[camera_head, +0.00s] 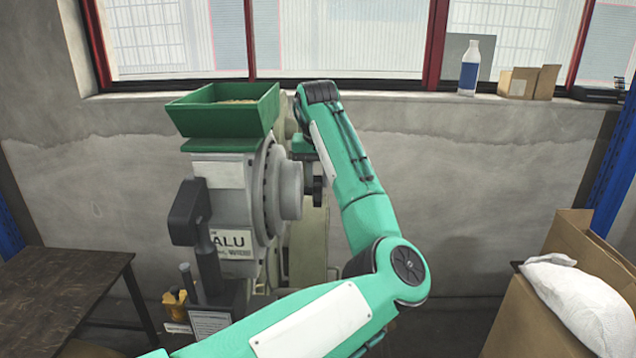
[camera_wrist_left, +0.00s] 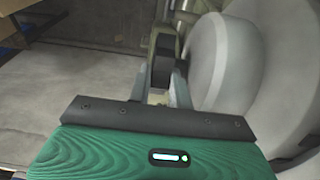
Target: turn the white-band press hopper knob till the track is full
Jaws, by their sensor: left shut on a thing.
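The press (camera_head: 222,182) with an ALU plate stands left of centre, carrying a green hopper (camera_head: 222,118) with small pale pieces inside. A big round grey housing (camera_head: 288,190) is on its right side; it fills the right of the left wrist view (camera_wrist_left: 230,70). My left gripper (camera_head: 314,172) reaches down beside this housing. It is shut on a dark knob (camera_head: 318,192), which shows between the fingers in the left wrist view (camera_wrist_left: 163,62). The fingertips are partly hidden. I cannot make out the track or how full it is. My right gripper is not in view.
A dark wooden table (camera_head: 65,295) is at the left. Cardboard boxes (camera_head: 585,250) with a white sack (camera_head: 578,300) stand at the right. A bottle (camera_head: 469,68) and a small box (camera_head: 520,84) sit on the window sill. Another pale machine stands close behind the press.

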